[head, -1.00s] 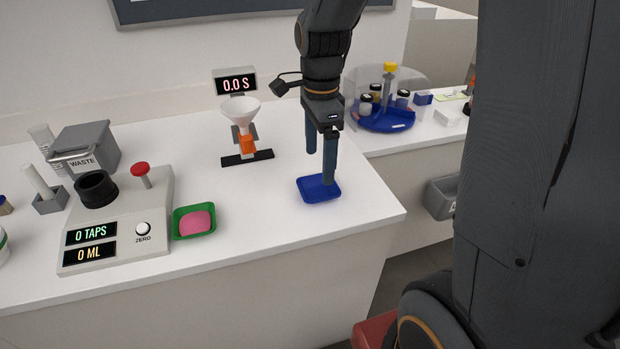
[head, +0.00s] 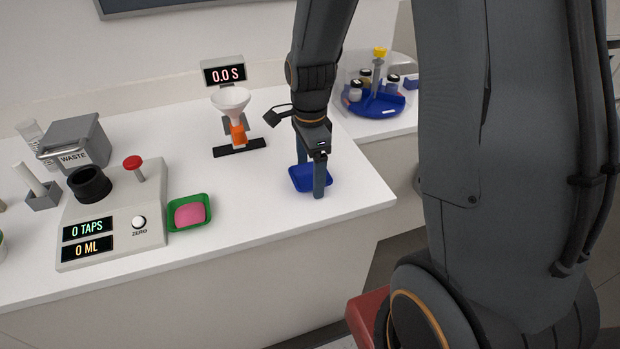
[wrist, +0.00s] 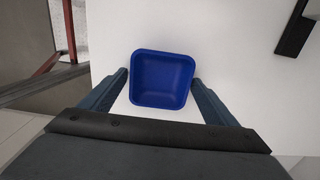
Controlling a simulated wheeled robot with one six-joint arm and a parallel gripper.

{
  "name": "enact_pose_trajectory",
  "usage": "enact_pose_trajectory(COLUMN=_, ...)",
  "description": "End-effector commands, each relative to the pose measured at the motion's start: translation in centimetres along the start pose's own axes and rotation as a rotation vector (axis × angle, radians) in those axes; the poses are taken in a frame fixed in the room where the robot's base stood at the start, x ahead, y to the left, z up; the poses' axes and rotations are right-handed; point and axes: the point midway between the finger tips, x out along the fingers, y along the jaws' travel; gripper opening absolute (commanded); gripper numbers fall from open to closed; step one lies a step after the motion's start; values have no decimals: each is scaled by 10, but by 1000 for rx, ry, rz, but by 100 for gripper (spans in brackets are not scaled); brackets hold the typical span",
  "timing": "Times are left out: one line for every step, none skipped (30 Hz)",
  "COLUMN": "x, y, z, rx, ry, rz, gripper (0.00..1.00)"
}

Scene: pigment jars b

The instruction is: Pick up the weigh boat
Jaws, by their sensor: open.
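The weigh boat is a small blue square dish with a raised rim. In the head view the weigh boat (head: 306,181) sits on the white bench near its right front corner, partly hidden by my near finger. In the wrist view the weigh boat (wrist: 162,80) looks empty and lies between my two fingers. My gripper (head: 311,178) points down at it, with one finger at the far side and one at the near side. In the wrist view my gripper (wrist: 160,82) is open, with a small gap showing beside the dish on each side.
A green tray (head: 175,223) with a pink lump stands to the left, beside a scale (head: 115,232). A white funnel (head: 231,101) on a stand is behind. A blue carousel with jars (head: 375,103) is at the back right. The bench between tray and boat is clear.

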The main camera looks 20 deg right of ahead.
Motion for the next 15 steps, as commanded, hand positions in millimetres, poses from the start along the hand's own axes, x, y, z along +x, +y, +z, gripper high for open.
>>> enact_pose_trajectory(x=0, y=0, z=0, rx=0, ry=0, rz=0, gripper=82)
enact_pose_trajectory(x=0, y=0, z=0, rx=0, ry=0, rz=0, gripper=82)
enact_pose_trajectory(x=0, y=0, z=0, rx=0, ry=0, rz=0, gripper=82)
enact_pose_trajectory(x=0, y=0, z=0, rx=1, ry=0, rz=0, gripper=77)
enact_pose_trajectory(x=0, y=0, z=0, rx=1, ry=0, rz=0, gripper=72)
enact_pose_trajectory(x=0, y=0, z=0, rx=1, ry=0, rz=0, gripper=65)
enact_pose_trajectory(x=0, y=0, z=0, rx=1, ry=0, rz=0, gripper=60)
enact_pose_trajectory(x=0, y=0, z=0, rx=1, ry=0, rz=0, gripper=55)
enact_pose_trajectory(x=0, y=0, z=0, rx=1, ry=0, rz=0, gripper=48)
enact_pose_trajectory(x=0, y=0, z=0, rx=1, ry=0, rz=0, gripper=45)
enact_pose_trajectory(x=0, y=0, z=0, rx=1, ry=0, rz=0, gripper=45)
enact_pose_trajectory(x=0, y=0, z=0, rx=1, ry=0, rz=0, gripper=45)
enact_pose_trajectory(x=0, y=0, z=0, rx=1, ry=0, rz=0, gripper=45)
enact_pose_trajectory(x=0, y=0, z=0, rx=1, ry=0, rz=0, gripper=45)
enact_pose_trajectory(x=0, y=0, z=0, rx=1, ry=0, rz=0, gripper=45)
